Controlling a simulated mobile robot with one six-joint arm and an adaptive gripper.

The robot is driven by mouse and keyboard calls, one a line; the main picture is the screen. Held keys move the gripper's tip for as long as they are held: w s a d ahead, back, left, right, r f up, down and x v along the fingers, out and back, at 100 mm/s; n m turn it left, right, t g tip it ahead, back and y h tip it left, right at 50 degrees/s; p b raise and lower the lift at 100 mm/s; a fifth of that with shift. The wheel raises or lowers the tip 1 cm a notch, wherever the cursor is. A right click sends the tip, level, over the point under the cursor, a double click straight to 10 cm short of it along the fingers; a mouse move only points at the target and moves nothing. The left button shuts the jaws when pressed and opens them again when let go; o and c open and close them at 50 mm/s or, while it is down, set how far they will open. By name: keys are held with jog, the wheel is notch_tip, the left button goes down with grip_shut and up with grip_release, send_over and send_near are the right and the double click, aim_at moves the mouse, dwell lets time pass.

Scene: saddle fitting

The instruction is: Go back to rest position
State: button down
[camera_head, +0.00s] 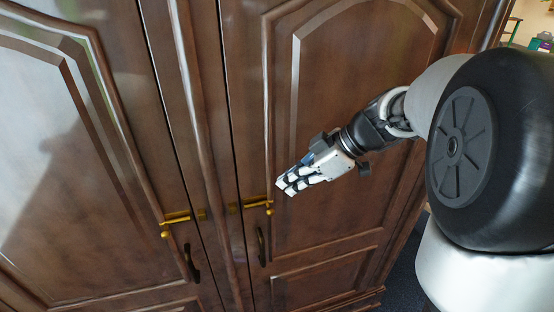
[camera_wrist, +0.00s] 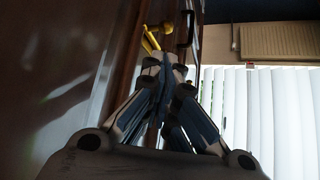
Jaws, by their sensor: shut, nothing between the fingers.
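My gripper (camera_head: 285,188) is in front of the right door of a dark brown wooden wardrobe (camera_head: 330,120), just right of the gap between the doors. Its fingers are together with nothing between them. In the wrist view my gripper (camera_wrist: 168,62) shows with its fingers converging at the tips. Whether the fingertips touch the door I cannot tell. My arm reaches in from the right in the head view.
Yellow latch pieces (camera_head: 178,218) and (camera_head: 256,204) sit on the doors, with dark handles (camera_head: 191,263) and (camera_head: 261,246) below. The wrist view shows a yellow latch (camera_wrist: 151,38), a radiator (camera_wrist: 280,40) and white blinds (camera_wrist: 270,110). Dark floor (camera_head: 402,280) shows at lower right.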

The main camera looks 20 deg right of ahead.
jog(key=shift+s, duration=0.1)
jog(key=s+a+f+m+h+b, duration=0.1)
jog(key=s+f+m+h+b, duration=0.1)
jog(key=s+m, duration=0.2)
jog(key=s+a+f+m+h+b, duration=0.1)
jog(key=s+f+m+h+b, duration=0.1)
jog(key=s, duration=0.8)
jog(key=s+a+f+m+h+b, duration=0.1)
jog(key=s+f+m+h+b, duration=0.1)
jog(key=s+m, duration=0.4)
jog(key=shift+s+a+f+t+h, duration=0.3)
jog(key=shift+s+a+f+h, duration=0.15)
jog(key=shift+s+h, duration=0.35)
jog(key=c, duration=2.4)
grip_release()
jog(key=shift+s, duration=0.1)
